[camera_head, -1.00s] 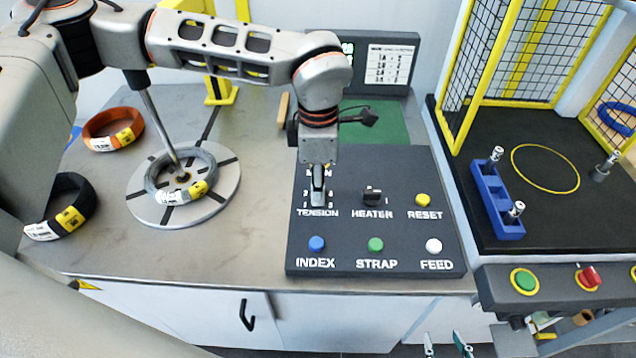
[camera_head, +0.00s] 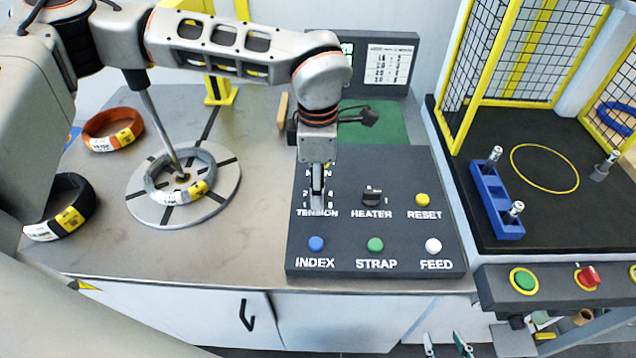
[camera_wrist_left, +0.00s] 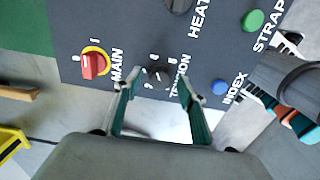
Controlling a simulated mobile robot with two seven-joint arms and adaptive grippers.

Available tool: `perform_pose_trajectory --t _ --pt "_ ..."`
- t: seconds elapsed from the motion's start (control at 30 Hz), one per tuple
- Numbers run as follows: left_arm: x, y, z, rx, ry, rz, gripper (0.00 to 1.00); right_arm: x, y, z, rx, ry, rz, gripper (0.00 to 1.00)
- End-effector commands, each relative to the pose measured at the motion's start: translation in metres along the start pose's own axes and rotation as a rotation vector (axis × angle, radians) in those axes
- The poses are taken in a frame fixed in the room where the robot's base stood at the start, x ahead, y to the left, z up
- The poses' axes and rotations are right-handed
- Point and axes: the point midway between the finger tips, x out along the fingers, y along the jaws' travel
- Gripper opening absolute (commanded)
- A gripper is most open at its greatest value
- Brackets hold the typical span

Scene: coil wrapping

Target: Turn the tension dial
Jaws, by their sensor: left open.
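The dark tension dial (camera_wrist_left: 157,73) is on the control panel, above the TENSION label, with numbers around it. My left gripper (camera_wrist_left: 158,78) is open in the left wrist view, one finger on each side of the dial. I cannot tell whether the fingers touch it. In the head view my left gripper (camera_head: 317,188) points straight down at the panel and hides the dial. My right gripper (camera_head: 445,338) is at the bottom edge of the head view, its two teal fingertips apart with nothing between them.
The control panel (camera_head: 398,222) also bears a heater knob (camera_head: 372,194), reset button (camera_head: 422,200), and index (camera_head: 316,244), strap (camera_head: 375,245) and feed (camera_head: 433,245) buttons. The red main switch (camera_wrist_left: 95,65) is beside the dial. A coil (camera_head: 206,188) lies on the turntable (camera_head: 140,208).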

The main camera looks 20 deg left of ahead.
Motion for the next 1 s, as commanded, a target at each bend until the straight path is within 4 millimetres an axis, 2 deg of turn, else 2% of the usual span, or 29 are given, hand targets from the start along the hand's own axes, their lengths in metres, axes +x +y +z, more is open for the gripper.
perform_pose_trajectory --t 0.17,0.6,0.8,1.0 --pt "-0.017 0.001 0.000 -0.001 -0.001 0.002 0.41 0.000 0.000 -0.001 0.001 0.001 0.000 0.40" --pt "-0.100 0.001 0.000 -0.001 -0.002 0.003 0.41 0.000 -0.001 -0.002 0.003 0.003 0.000 0.40" --pt "-0.117 0.000 0.000 0.000 0.000 0.001 0.41 0.000 -0.001 -0.002 0.003 0.003 0.000 0.40" --pt "-0.120 0.000 0.000 0.001 -0.001 0.000 0.41 0.000 -0.001 -0.002 0.003 0.003 -0.001 0.40"
